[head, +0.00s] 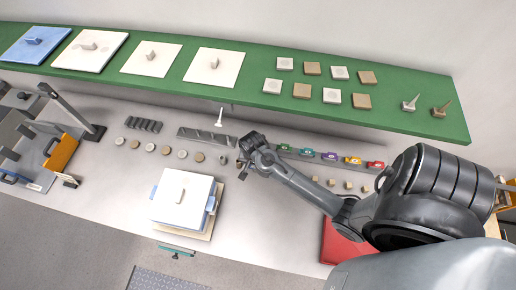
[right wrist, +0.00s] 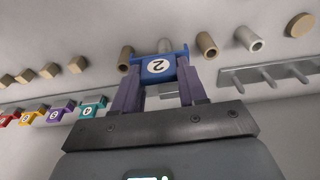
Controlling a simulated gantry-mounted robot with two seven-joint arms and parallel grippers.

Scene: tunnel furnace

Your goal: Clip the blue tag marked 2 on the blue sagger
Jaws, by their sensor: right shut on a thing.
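My right gripper (right wrist: 158,76) is shut on the blue tag marked 2 (right wrist: 158,66), held across its fingertips in the right wrist view. In the head view my right gripper (head: 243,165) is over the bench, right of and beyond the blue sagger (head: 211,203); the tag cannot be made out there. The sagger's blue sides show at its left and right, under a white square lid (head: 196,187) with a knob. The sagger stands apart from the gripper. My left gripper is not in view.
A rail (head: 320,156) holds several coloured tags beside my right forearm. Small tubes, discs and cubes lie along the bench, with a slotted rack (head: 203,135) behind. A green shelf (head: 250,92) holds lids and tiles.

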